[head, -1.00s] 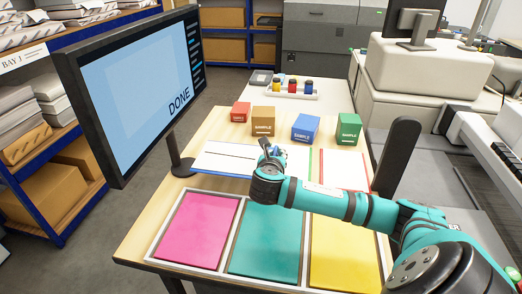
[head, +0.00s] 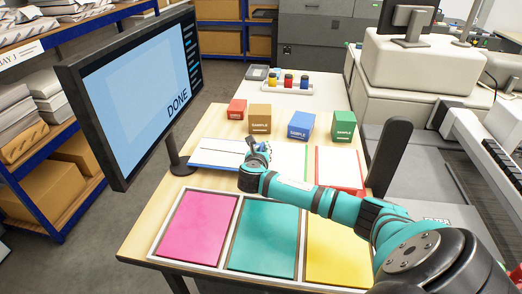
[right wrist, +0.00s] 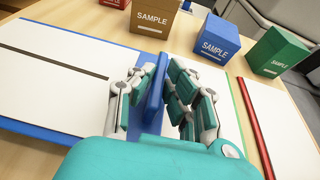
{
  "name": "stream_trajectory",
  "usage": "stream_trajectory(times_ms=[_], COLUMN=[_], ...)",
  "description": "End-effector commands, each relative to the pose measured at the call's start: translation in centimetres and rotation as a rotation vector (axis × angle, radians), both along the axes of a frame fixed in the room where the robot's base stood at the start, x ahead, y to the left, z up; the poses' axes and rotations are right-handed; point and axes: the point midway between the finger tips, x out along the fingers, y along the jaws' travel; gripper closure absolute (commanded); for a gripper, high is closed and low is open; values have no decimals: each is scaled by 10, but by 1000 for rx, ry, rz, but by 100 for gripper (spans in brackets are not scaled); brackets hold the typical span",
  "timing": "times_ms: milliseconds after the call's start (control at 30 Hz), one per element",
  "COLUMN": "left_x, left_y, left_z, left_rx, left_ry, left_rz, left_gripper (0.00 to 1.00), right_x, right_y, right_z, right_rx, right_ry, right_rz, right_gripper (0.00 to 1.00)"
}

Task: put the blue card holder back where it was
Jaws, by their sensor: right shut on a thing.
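My right gripper (head: 258,158) is over the table between a blue-edged white board and a green-edged one. In the right wrist view, its fingers (right wrist: 160,100) are shut on a thin, upright blue piece (right wrist: 155,103), which looks like the blue card holder. In the head view the fingers and my wrist mostly hide it. The blue-edged board (head: 214,155) lies flat just left of the gripper, with a dark line across its white face. I cannot tell whether the held piece touches a board. My left gripper is not in view.
Red (head: 237,109), brown (head: 260,117), blue (head: 302,125) and green (head: 343,124) boxes stand behind the boards. A red-edged board (head: 338,167) lies right of the gripper. Pink, teal and yellow panels (head: 195,225) fill the front tray. A monitor (head: 130,95) stands at left.

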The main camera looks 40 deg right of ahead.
Motion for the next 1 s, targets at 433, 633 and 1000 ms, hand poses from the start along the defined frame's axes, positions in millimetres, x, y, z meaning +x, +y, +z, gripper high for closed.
stream_trajectory(times_ms=[433,633,1000], left_x=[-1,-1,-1], left_y=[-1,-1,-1], left_z=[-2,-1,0], left_rx=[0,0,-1], left_ry=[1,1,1], left_rz=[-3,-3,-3], left_gripper=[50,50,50], right_x=[0,0,0], right_y=[0,0,-1], right_z=[-11,-12,-4], right_rx=[1,1,-1], right_ry=[-3,-1,-2], right_rz=[-1,0,-1], right_gripper=[100,65,65])
